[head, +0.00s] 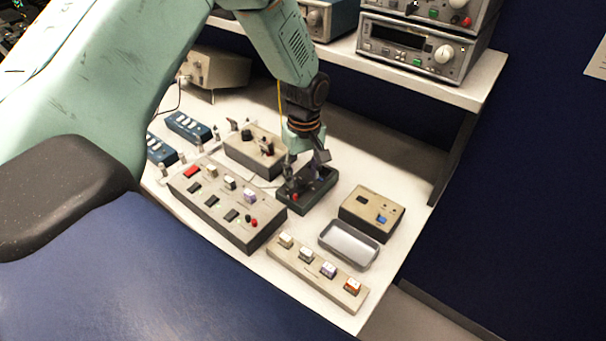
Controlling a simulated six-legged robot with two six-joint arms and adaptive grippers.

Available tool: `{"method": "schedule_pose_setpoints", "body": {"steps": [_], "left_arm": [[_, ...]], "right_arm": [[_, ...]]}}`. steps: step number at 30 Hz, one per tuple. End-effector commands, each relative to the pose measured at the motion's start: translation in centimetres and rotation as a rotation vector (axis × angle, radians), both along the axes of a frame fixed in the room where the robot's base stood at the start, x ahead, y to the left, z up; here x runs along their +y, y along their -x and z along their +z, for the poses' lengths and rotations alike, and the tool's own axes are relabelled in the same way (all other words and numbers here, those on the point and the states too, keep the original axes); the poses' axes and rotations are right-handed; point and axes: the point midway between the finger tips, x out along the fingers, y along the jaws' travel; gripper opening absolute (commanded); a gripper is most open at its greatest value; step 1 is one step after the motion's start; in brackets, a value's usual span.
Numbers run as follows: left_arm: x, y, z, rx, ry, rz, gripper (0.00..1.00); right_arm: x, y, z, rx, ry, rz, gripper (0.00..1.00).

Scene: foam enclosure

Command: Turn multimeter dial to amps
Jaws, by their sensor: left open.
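My left arm comes in from the upper left. I cannot tell whether the fingers touch the dial. My right gripper is not in view.
A beige panel with switches (222,205) stands left of the box, and another beige box (240,153) behind it. A metal tray (349,244), a small beige box (372,211) and a button strip (317,270) lie to the right and front. A shelf (440,88) holds instruments above.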

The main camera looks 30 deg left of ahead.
Motion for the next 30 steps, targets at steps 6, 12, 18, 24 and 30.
{"method": "schedule_pose_setpoints", "body": {"steps": [6, 12, 18, 24, 30], "left_arm": [[0.03, -0.1, -1.39, 0.001, 0.0, -0.001, 0.5], [0.02, -0.26, -1.43, 0.0, 0.0, -0.001, 0.5], [0.01, -0.32, -1.43, 0.0, 0.0, -0.001, 0.36], [0.02, -0.31, -1.42, 0.0, 0.0, -0.001, 0.19], [0.05, -0.36, -1.42, -0.001, 0.0, -0.001, 0.02]], "right_arm": [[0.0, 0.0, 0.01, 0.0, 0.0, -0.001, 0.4], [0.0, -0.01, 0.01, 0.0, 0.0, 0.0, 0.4], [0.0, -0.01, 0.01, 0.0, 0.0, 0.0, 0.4], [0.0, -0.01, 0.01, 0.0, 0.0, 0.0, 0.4], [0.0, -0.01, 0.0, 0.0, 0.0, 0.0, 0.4]]}}
